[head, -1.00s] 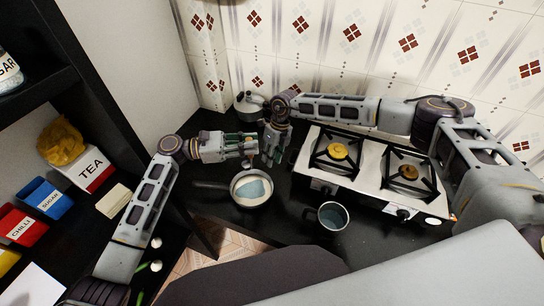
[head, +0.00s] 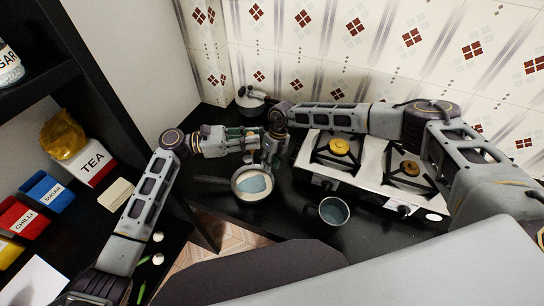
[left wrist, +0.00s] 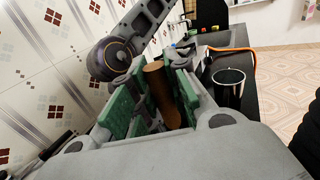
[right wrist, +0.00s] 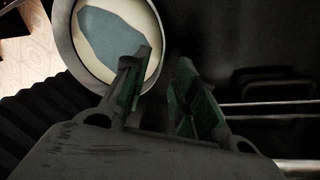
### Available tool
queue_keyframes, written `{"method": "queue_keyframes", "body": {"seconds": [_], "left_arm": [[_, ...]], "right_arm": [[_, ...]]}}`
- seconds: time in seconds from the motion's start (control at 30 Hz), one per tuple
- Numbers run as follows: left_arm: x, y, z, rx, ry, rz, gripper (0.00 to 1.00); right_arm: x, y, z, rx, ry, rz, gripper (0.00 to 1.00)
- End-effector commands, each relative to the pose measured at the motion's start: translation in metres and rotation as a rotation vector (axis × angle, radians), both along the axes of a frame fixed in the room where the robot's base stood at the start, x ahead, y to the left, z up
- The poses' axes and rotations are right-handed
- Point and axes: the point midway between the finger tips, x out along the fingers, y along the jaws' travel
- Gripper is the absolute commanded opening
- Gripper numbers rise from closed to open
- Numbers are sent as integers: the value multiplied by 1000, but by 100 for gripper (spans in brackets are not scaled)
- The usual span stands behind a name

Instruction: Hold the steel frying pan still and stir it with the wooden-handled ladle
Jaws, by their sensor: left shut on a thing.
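The steel frying pan (head: 241,191) sits on the dark counter, its handle (head: 210,180) pointing left. A pale interior with a blue-grey patch shows in it. The pan also shows at the top of the right wrist view (right wrist: 66,42). My left gripper (head: 260,138), above and behind the pan, is shut on a brown wooden handle (left wrist: 156,78), seen between its green pads. The ladle's head is not clearly visible. My right gripper (right wrist: 163,70) points down at the pan's right rear side, fingers apart. Its left finger overlaps the rim in view; contact cannot be told.
A two-burner stove (head: 372,168) stands to the right, below my right arm. A small pot (head: 334,211) stands on the counter before it. Another lidded pot (head: 249,98) is in the back corner. A shelf with tins (head: 90,162) is at left.

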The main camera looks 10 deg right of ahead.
Motion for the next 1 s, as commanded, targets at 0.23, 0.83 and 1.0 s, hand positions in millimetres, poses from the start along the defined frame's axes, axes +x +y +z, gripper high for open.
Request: {"method": "queue_keyframes", "body": {"seconds": [0.23,0.83,1.0], "left_arm": [[0,0,0,0,0,0,0],[0,0,0,0,0,0,0],[0,0,0,0,0,0,0]], "right_arm": [[-4,7,-30,-1,1,-1,28],[-6,13,-60,0,-1,0,28],[-6,13,-60,0,-1,0,24]]}}
